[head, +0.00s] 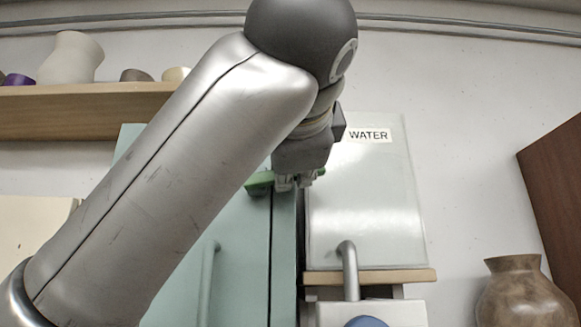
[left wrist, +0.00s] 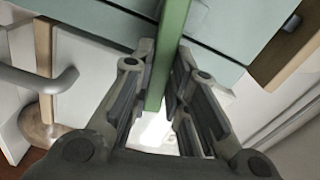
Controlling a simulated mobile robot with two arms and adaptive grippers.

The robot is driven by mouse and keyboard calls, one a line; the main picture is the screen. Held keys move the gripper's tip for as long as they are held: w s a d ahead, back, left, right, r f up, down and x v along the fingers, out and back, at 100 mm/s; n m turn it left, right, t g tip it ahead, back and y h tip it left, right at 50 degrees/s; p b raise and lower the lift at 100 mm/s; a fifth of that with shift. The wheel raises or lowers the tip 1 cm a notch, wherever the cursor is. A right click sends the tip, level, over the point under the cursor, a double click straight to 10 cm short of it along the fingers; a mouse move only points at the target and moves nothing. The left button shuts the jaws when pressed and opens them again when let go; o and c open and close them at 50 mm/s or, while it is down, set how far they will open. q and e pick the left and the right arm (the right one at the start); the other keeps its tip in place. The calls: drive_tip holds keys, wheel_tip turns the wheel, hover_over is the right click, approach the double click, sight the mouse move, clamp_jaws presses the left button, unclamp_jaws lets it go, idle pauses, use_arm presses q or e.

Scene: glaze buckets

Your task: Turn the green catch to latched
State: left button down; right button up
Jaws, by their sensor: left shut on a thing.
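The green catch (head: 260,182) sits near the top of the pale green cabinet door (head: 236,250), close to the door's right edge. In the left wrist view the catch (left wrist: 171,50) is a long green bar running between the two fingers of my left gripper (left wrist: 166,82). The fingers are shut on it from both sides. My right gripper is in neither view.
A white panel labelled WATER (head: 365,200) with a bent metal handle (head: 349,270) stands just right of the cabinet. The cabinet door has its own handle (head: 208,285). A brown vase (head: 522,293) and a wooden shelf (head: 80,112) are farther off.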

use_arm(q)
drive_tip(key=shift+f+m, duration=0.15)
drive_tip(key=shift+m, duration=1.05)
drive_tip(key=shift+d, duration=0.1)
drive_tip(key=c, duration=1.4)
unclamp_jaws()
drive_tip(key=shift+s, duration=0.1)
drive_tip(key=shift+s, duration=0.1)
drive_tip(key=s, duration=1.2)
drive_tip(key=shift+d, duration=0.1)
